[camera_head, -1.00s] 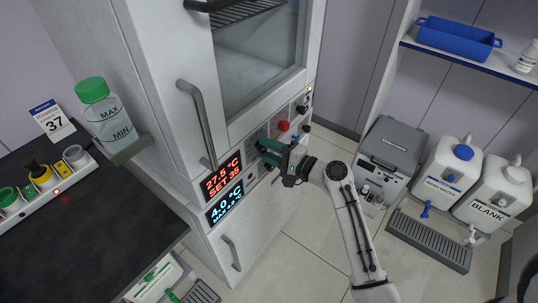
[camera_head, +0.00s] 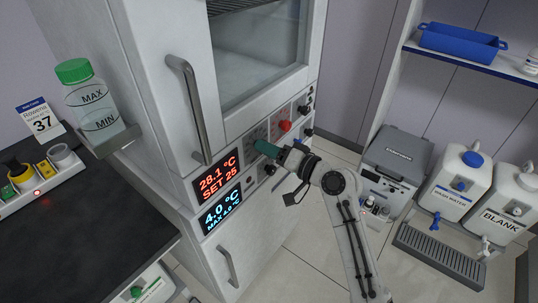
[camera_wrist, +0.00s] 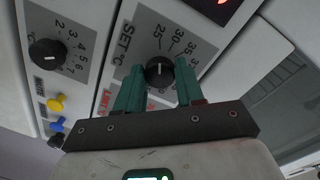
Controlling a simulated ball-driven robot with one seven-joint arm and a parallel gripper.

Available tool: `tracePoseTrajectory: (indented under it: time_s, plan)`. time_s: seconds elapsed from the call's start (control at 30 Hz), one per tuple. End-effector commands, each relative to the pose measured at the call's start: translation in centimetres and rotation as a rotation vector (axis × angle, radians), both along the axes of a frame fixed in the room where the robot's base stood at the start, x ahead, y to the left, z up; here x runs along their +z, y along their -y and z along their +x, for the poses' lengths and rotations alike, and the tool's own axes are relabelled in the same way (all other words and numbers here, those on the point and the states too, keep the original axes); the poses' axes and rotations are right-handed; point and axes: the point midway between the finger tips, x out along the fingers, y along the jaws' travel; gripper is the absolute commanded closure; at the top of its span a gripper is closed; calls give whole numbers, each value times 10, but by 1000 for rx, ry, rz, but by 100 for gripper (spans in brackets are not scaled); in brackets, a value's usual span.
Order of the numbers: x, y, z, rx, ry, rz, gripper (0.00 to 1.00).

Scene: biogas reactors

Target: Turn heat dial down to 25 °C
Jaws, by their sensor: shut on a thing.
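The heat dial (camera_wrist: 159,71) is a black round knob on a grey panel marked SET °C, seen in the wrist view. Its white mark points up toward the printed 25. The green fingers of my gripper (camera_wrist: 158,84) stand on either side of the knob and are shut on it. In the head view my gripper (camera_head: 268,150) is at the cabinet's control panel and hides the dial. The red display (camera_head: 216,178) left of it reads 28.1 °C, SET 25.
A second black knob (camera_wrist: 46,53) with a number scale sits beside the dial's panel, with yellow and blue buttons below it. A red knob (camera_head: 285,126) is on the cabinet panel. A door handle (camera_head: 188,108) stands out above the display.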

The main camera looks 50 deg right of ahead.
Motion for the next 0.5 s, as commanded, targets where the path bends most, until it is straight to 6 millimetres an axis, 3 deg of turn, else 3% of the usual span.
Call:
tracePoseTrajectory:
  time_s: [0.5]
  plan:
    - [-3,-1,0,3,-3,-81,93]
